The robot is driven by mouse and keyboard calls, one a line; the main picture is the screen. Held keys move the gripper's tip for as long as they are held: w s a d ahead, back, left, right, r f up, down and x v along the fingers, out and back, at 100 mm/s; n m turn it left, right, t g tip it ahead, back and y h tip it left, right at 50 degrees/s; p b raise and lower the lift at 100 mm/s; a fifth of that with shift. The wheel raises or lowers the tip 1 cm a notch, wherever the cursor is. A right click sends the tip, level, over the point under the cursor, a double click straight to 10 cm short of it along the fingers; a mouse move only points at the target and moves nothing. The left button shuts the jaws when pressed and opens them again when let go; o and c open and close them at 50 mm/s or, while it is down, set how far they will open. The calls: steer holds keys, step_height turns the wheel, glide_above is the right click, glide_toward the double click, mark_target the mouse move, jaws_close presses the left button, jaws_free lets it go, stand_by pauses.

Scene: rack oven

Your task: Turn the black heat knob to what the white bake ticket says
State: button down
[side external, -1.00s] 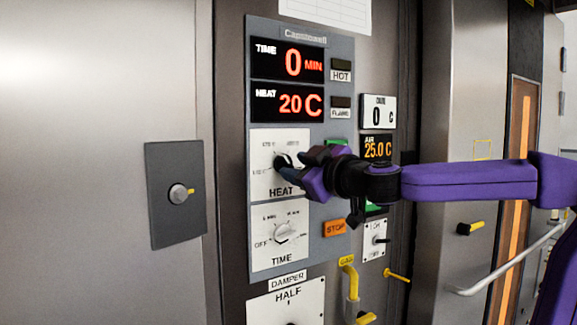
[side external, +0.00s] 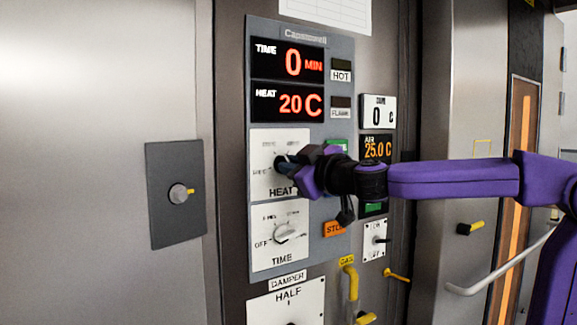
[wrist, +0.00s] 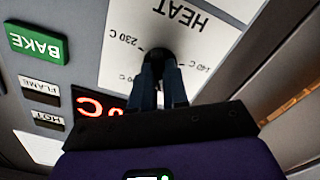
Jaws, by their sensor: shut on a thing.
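The black heat knob (wrist: 159,52) sits on the white HEAT dial plate (side external: 261,183). My gripper (wrist: 160,72) is shut on the knob, with a dark finger on each side of it; it also shows at the dial in the side view (side external: 290,165). The fingers cover most of the knob, and its pointer cannot be made out. Marks of 230 C and 140 C show on the dial in the wrist view. The HEAT display (side external: 288,103) reads 20 C. A white sheet (side external: 325,12), perhaps the bake ticket, hangs above the panel, cut off; its writing is unreadable.
The TIME knob (side external: 284,232) is just below. The green BAKE button (wrist: 38,43) and orange STOP button (side external: 334,229) are close by. A yellow gas lever (side external: 350,285) and the DAMPER plate (side external: 287,306) lie lower.

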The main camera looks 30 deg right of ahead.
steer(key=m, duration=0.4)
steer(key=shift+m, duration=0.3)
steer(key=shift+m, duration=2.1)
steer(key=m, duration=0.4)
steer(key=shift+m, duration=0.3)
steer(key=c, duration=1)
jaws_free()
steer(key=shift+s, duration=0.1)
